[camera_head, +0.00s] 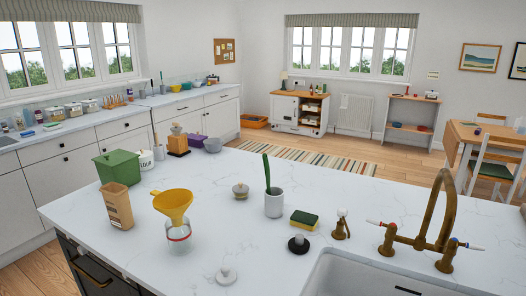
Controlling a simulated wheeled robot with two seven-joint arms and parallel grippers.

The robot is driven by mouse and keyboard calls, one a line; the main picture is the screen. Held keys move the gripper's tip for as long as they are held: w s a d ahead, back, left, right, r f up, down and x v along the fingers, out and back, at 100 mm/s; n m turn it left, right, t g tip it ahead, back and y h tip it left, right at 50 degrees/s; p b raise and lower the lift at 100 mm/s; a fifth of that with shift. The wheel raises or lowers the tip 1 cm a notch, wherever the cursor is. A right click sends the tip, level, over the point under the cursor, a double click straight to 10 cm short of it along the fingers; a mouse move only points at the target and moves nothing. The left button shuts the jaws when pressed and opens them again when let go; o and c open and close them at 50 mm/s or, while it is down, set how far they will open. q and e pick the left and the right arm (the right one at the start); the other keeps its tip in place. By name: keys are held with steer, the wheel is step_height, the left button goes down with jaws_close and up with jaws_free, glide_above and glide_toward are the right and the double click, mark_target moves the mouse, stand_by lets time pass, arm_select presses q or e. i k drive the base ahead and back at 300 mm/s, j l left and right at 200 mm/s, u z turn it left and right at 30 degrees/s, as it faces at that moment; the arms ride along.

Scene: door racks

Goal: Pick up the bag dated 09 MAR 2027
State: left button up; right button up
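A brown paper bag (116,206) stands upright on the white marble island at the left, in front of a green box-shaped container (118,166). It has some dark print on its front, too small to read, so I cannot tell its date. No other bag is clear in this view. Neither of my grippers is in view.
A yellow funnel (174,205) sits in a glass jar (178,232) right of the bag.

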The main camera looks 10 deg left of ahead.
mark_target(116, 196)
steer(key=j+z, duration=0.1)
steer(key=z, duration=0.3)
steer(key=j+z, duration=0.25)
steer(key=j, duration=0.15)
steer(key=k+j+z, duration=0.1)
steer(key=j+z, duration=0.15)
steer(key=k+j, duration=0.1)
steer(key=j, duration=0.3)
steer(key=k+j+z, duration=0.1)
steer(key=j, duration=0.35)
steer(key=k+j, duration=0.1)
steer(key=j, duration=0.3)
steer(key=k+j+z, duration=0.1)
steer(key=j, duration=0.3)
steer(key=k+j, duration=0.15)
steer(key=j, duration=0.25)
steer(key=k+j+z, duration=0.1)
steer(key=j, duration=0.3)
